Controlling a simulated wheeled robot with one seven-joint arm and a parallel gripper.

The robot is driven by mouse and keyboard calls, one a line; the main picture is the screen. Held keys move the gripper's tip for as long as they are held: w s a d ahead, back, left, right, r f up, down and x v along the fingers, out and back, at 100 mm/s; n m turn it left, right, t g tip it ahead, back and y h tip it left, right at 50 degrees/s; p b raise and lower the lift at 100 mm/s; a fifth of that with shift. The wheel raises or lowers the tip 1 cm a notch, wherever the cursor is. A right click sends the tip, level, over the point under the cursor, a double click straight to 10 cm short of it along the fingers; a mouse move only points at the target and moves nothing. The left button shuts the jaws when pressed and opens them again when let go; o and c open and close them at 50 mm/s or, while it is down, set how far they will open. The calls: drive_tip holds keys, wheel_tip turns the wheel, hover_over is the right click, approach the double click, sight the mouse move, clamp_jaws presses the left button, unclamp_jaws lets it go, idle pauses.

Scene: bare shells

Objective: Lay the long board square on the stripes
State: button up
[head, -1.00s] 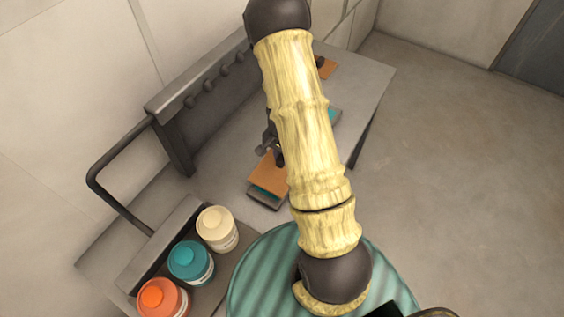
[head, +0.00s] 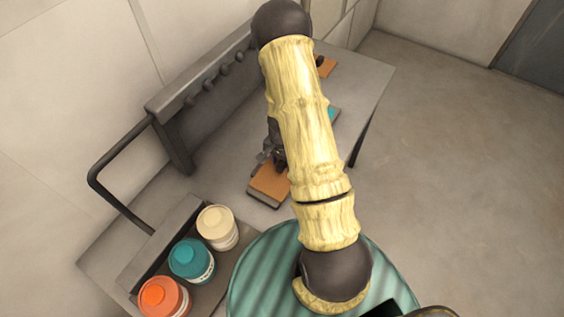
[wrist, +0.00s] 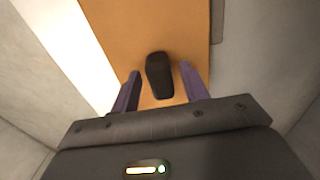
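An orange-brown board (head: 268,183) lies near the front of the grey bench, on a dark-edged base. My arm hides its far part in the head view. In the wrist view the board (wrist: 190,30) fills the middle, with a black upright knob (wrist: 159,75) on it. My gripper (wrist: 160,84) has its two purple fingers either side of the knob, with a gap on each side. It is open. In the head view my gripper (head: 276,155) is just above the board, partly behind my arm. A teal patch (head: 332,115) shows right of my arm; no stripe shows at the board's near end.
Another orange piece (head: 325,67) lies farther back on the bench (head: 353,85). A dark rail with knobs (head: 205,95) stands along the left. Cream (head: 217,226), teal (head: 191,260) and orange (head: 163,297) jars stand in a rack at lower left. The floor to the right is clear.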

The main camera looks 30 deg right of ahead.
drive_tip(key=shift+r, duration=0.15)
wheel_tip(320, 180, up, 12)
drive_tip(key=b, duration=0.2)
idle(0.5)
idle(0.4)
